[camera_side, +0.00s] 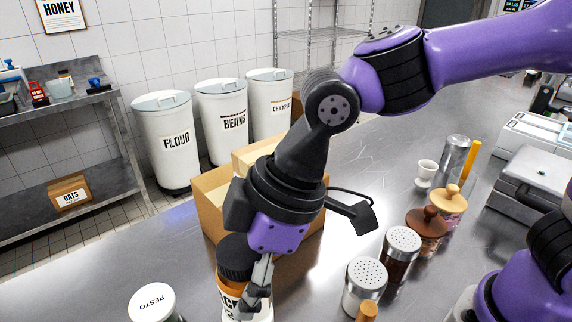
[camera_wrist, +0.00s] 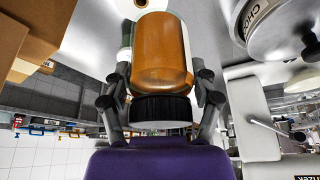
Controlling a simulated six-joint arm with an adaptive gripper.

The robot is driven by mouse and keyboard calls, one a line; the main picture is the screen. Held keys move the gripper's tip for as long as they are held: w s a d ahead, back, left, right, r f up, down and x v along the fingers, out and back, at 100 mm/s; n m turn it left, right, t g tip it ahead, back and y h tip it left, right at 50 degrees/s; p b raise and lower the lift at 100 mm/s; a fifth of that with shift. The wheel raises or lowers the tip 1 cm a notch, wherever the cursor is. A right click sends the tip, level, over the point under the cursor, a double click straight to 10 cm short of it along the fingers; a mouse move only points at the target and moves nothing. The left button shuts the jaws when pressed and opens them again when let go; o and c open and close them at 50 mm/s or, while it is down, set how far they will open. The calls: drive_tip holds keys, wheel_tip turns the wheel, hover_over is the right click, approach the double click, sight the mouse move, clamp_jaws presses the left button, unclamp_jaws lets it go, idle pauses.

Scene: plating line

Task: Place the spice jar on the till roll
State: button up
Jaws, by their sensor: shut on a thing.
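The spice jar (camera_side: 231,292) has an orange body, a black ribbed lid and a white label with partly hidden dark lettering. It stands roughly upright under my gripper (camera_side: 256,291), low in the side view. In the wrist view my gripper (camera_wrist: 162,78) has a finger on each side of the jar (camera_wrist: 163,48), shut on it near the lid. A white edge (camera_side: 262,314) shows below the jar at the bottom of the side view; it may be the till roll, but the frame cuts it off. I cannot tell whether the jar touches it.
A white-lidded pesto jar (camera_side: 153,303) stands to the left. A steel-topped shaker (camera_side: 365,285), a dark shaker (camera_side: 401,252) and wooden-lidded jars stand to the right. An open cardboard box (camera_side: 210,200) is close behind my gripper. A scale (camera_side: 532,180) is at far right.

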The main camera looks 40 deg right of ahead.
drive_tip(key=shift+w+d+f, duration=0.15)
drive_tip(key=shift+w+f, duration=0.15)
drive_tip(key=shift+w, duration=0.2)
drive_tip(key=shift+w+d+f, duration=0.1)
drive_tip(key=shift+w+f, duration=0.2)
drive_tip(key=shift+w, duration=0.2)
drive_tip(key=shift+w+f, duration=0.1)
drive_tip(key=shift+f, duration=1.95)
drive_tip(key=shift+f, duration=0.1)
drive_tip(key=o, duration=1.3)
drive_tip(key=shift+o, duration=0.2)
drive_tip(key=v, duration=1.2)
drive_tip(key=s+d+f+m+t+h, duration=0.1)
drive_tip(key=d+m+h, duration=0.1)
drive_tip(key=d+m, duration=0.4)
drive_tip(key=s+d+f+m+t+h, duration=0.2)
drive_tip(key=d+m, duration=0.4)
drive_tip(key=d, duration=0.9)
drive_tip(key=shift+d+m+t, duration=0.3)
